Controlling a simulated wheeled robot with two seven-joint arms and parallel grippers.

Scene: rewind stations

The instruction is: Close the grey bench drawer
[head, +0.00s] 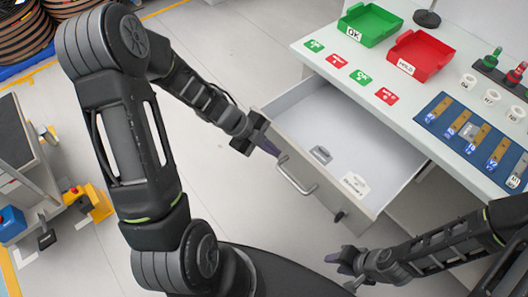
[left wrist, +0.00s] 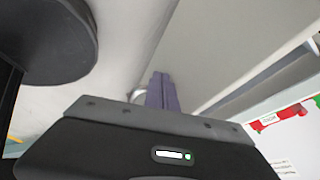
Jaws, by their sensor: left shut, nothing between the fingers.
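The grey bench drawer (head: 345,135) is pulled well out from under the bench top, and its inside shows. Its bar handle (head: 296,180) is on the front panel (head: 325,192). My left gripper (head: 276,151) is shut and empty, at the left end of the front panel, close to the upper end of the handle. I cannot tell whether it touches. In the left wrist view its purple fingers (left wrist: 163,92) are together beside a pale grey panel. My right gripper (head: 342,272) is open and empty, below the drawer's near front corner.
The bench top (head: 420,120) holds a green tray (head: 371,25), a red tray (head: 420,54), cards and a blue mat (head: 450,120). A small grey item (head: 320,154) and a white label (head: 354,184) are in the drawer.

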